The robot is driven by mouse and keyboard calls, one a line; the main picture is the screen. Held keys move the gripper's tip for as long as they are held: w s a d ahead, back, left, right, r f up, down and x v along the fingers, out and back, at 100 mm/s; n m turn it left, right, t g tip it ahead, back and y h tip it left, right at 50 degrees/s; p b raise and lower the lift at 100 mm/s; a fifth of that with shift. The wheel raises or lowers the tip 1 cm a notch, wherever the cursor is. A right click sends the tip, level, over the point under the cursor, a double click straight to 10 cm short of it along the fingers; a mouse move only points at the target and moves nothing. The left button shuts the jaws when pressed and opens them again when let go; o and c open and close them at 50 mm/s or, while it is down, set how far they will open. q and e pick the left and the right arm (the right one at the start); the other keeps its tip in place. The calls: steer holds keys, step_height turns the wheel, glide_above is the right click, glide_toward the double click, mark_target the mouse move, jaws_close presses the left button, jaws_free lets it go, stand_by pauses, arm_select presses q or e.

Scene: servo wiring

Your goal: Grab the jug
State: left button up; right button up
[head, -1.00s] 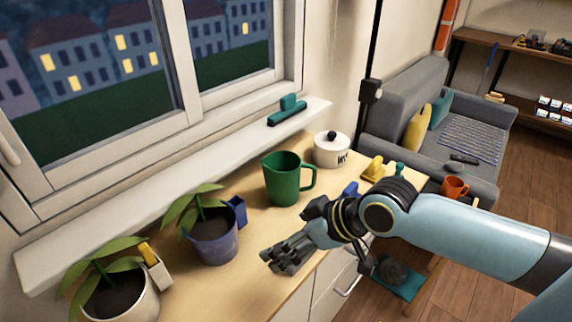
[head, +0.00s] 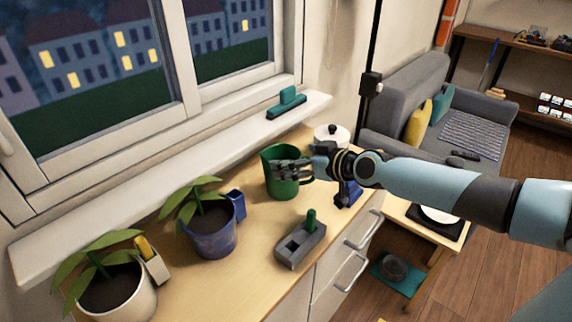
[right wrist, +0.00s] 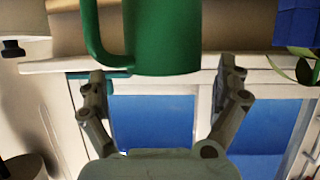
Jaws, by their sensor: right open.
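The green jug (head: 272,184) stands on the wooden counter in the head view, partly hidden behind my right gripper (head: 288,168). In the right wrist view the jug (right wrist: 166,38) fills the top middle, its handle on the left. There my right gripper (right wrist: 165,75) is open, one finger to the left, near the handle's lower end, the other to the right of the body. Contact cannot be told. My left gripper is not in view.
A white canister (head: 331,132) stands behind the jug. A grey tool with a green knob (head: 300,245) lies at the counter's front edge. A plant in a blue pot (head: 210,240) and one in a white pot (head: 140,298) stand left. The windowsill (head: 180,170) runs behind.

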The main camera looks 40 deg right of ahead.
mark_target(272, 155)
steer(key=x, duration=0.1)
steer(key=b+x, duration=0.1)
steer(key=x, duration=0.2)
steer(key=shift+w+a, duration=0.2)
steer(key=shift+a, duration=0.05)
steer(key=shift+s, duration=0.1)
steer(key=shift+c, duration=0.7)
steer(key=c, duration=1.4)
